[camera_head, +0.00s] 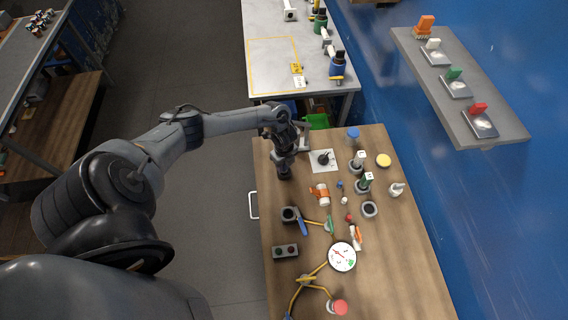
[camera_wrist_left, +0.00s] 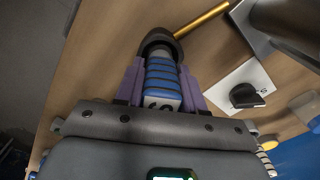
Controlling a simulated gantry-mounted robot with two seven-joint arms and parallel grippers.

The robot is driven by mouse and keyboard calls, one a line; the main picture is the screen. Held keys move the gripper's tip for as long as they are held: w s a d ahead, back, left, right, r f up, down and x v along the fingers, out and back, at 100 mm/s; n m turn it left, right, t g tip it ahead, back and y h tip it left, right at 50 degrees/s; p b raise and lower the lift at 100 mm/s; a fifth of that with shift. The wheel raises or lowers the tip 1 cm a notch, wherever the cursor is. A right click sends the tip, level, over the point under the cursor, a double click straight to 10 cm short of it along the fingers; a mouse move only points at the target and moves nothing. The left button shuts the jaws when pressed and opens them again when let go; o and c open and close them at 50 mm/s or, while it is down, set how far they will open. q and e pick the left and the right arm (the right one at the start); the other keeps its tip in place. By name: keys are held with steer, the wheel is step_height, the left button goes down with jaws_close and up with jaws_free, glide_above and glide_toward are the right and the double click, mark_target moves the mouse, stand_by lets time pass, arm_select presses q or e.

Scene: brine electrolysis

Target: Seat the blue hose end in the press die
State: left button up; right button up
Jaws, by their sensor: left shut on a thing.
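My left gripper (camera_head: 284,158) is over the far left part of the wooden bench. In the left wrist view its purple fingers (camera_wrist_left: 158,84) are shut on the blue hose end (camera_wrist_left: 162,75), a blue piece with grey bands and a pale marked end near the palm. Its far end meets a dark round collar (camera_wrist_left: 155,38), which I take for the press die. A brass rod (camera_wrist_left: 203,20) runs from beside the collar to the upper right. I cannot tell how deep the end sits in the collar. My right gripper is not in view.
A black knob on a white plate (camera_head: 323,159) lies right of the gripper; a grey metal block stands behind it. A white dial (camera_head: 342,257), a two-button box (camera_head: 286,251) and several small fittings fill the middle and near bench. The bench's right side (camera_head: 415,240) is clear.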

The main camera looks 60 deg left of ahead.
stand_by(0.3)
arm_select(q)
steer(key=o, duration=1.2)
